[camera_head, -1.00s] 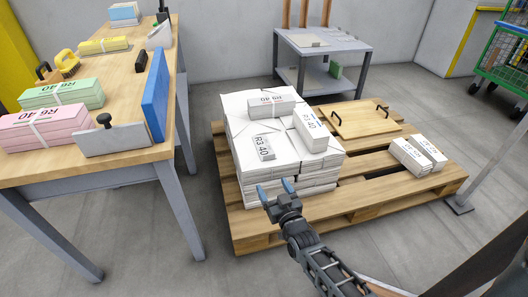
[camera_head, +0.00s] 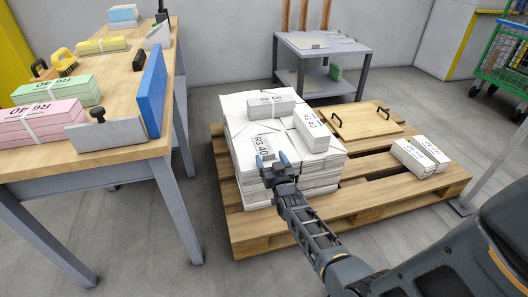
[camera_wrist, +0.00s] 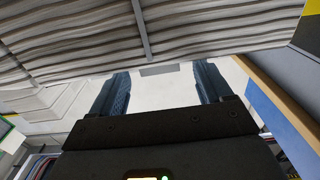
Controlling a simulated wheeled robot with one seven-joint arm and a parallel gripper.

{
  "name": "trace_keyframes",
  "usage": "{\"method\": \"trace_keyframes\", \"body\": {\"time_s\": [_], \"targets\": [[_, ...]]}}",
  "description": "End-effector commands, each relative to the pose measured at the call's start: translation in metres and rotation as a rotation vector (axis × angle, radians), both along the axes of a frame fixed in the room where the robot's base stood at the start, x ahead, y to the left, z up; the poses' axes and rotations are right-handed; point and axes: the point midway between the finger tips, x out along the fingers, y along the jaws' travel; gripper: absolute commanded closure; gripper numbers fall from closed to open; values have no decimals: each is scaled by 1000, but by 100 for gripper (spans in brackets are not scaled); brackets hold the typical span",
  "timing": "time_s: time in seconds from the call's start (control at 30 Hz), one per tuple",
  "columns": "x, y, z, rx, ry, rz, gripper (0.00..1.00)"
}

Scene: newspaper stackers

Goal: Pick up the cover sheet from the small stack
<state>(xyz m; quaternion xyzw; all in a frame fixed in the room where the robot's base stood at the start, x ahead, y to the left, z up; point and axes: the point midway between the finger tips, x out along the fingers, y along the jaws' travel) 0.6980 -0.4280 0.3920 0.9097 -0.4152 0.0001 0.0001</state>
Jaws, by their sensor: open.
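A stack of white papers (camera_head: 235,110) stands on the wooden pallet. Strapped white bundles lie on it: one at the back (camera_head: 272,103), one at the right (camera_head: 312,130), and one marked R3 40 (camera_head: 264,146) near the front left. I cannot pick out a separate cover sheet or tell which stack is the small one. My gripper (camera_head: 272,161) is open at the stack's front, in front of the R3 40 bundle and partly hiding it. In the wrist view, my fingers (camera_wrist: 162,78) are apart with nothing gripped; a grey, ridged, strapped surface (camera_wrist: 80,40), seemingly a bundle's side, is close beyond them.
A wooden table (camera_head: 95,160) with pink, green and yellow bundles and a blue panel (camera_head: 154,92) stands left. The pallet (camera_head: 300,220) also holds a handled board (camera_head: 362,124) and two small bundles (camera_head: 420,155). A grey side table (camera_head: 325,48) stands behind. Grey floor lies between table and pallet.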

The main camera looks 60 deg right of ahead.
Motion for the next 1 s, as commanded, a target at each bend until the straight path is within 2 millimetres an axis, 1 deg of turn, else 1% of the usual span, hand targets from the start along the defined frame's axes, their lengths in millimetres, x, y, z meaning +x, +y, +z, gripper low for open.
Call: {"method": "trace_keyframes", "body": {"time_s": [0.23,0.83,1.0], "targets": [[1,-1,1,0,0,0,22],[1,-1,0,0,0,0,80],[0,-1,0,0,0,0,81]]}}
